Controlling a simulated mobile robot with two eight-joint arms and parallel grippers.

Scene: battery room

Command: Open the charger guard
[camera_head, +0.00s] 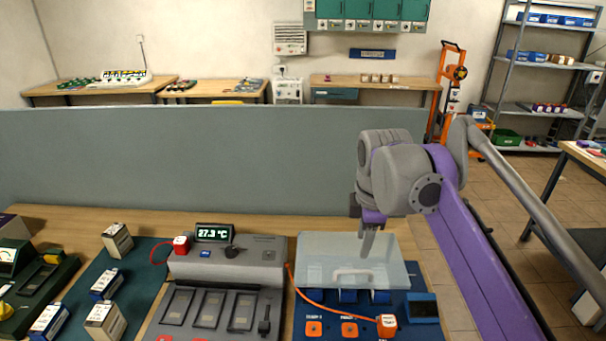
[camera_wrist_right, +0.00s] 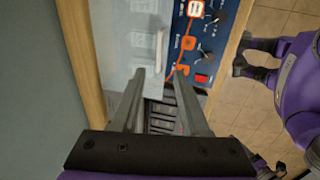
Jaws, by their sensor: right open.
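The charger guard (camera_head: 322,252) is a clear, pale cover with a white handle (camera_head: 352,273). It lies down over the back part of a blue charger (camera_head: 315,308) on the bench. My right gripper (camera_head: 367,246) is open and empty, pointing down above the guard, just behind the handle in the head view. In the right wrist view the guard (camera_wrist_right: 125,50) and its handle (camera_wrist_right: 159,50) show beyond the fingertips of my right gripper (camera_wrist_right: 159,76). A gap between fingers and handle is hard to judge. My left gripper cannot be made out.
An orange cable with an orange plug (camera_head: 387,325) crosses the charger's front. A grey charger (camera_head: 226,268) with a display stands to its left. Small boxes (camera_head: 118,240) lie on a green mat farther left. A grey partition (camera_head: 200,155) closes the bench's back.

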